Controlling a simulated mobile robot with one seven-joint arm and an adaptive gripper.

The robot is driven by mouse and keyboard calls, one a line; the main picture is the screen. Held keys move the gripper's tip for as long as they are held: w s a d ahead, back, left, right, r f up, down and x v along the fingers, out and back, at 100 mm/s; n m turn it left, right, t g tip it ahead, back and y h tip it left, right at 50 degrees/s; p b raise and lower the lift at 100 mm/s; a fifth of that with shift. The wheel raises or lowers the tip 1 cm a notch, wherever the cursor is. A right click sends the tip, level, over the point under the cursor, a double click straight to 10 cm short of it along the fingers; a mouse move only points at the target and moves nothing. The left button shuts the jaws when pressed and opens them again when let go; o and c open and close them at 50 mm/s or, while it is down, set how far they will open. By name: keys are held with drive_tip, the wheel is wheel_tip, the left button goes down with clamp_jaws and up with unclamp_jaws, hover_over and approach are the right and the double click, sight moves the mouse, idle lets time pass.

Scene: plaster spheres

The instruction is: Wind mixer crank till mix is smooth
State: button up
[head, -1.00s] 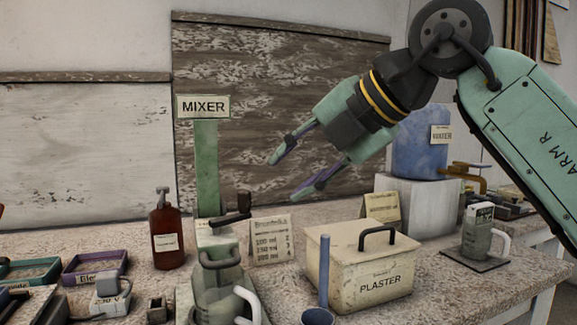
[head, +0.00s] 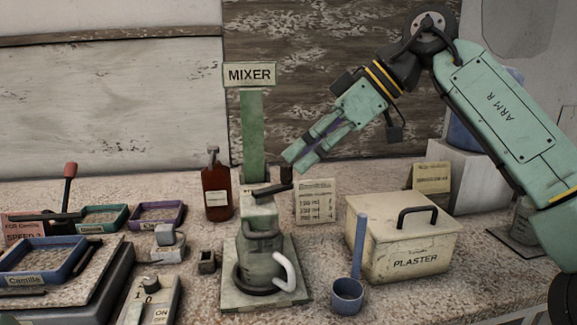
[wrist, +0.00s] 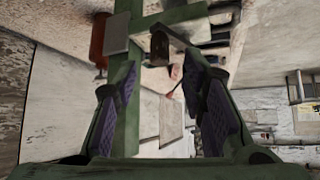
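The mixer (head: 262,215) stands on the bench below its sign, with a green post behind it. Its crank has a dark upright handle (head: 286,178) at the right end of a short arm on top. A pot with a white handle sits in the mixer's base; its mix cannot be seen. My gripper (head: 295,161) is just above and beside the crank handle. In the wrist view my gripper (wrist: 165,105) is open, with purple-padded fingers wide apart. A brown piece (wrist: 158,46), seemingly the crank handle, shows beyond the gap, not gripped.
A cream plaster box (head: 400,240) and a blue cup (head: 347,295) stand right of the mixer. A red-brown bottle (head: 217,192) and a recipe card (head: 316,203) stand behind. Trays (head: 157,214) and a switch box (head: 150,300) are to the left.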

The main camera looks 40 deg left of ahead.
sight(289, 164)
drive_tip(key=x, duration=0.5)
clamp_jaws()
idle(0.5)
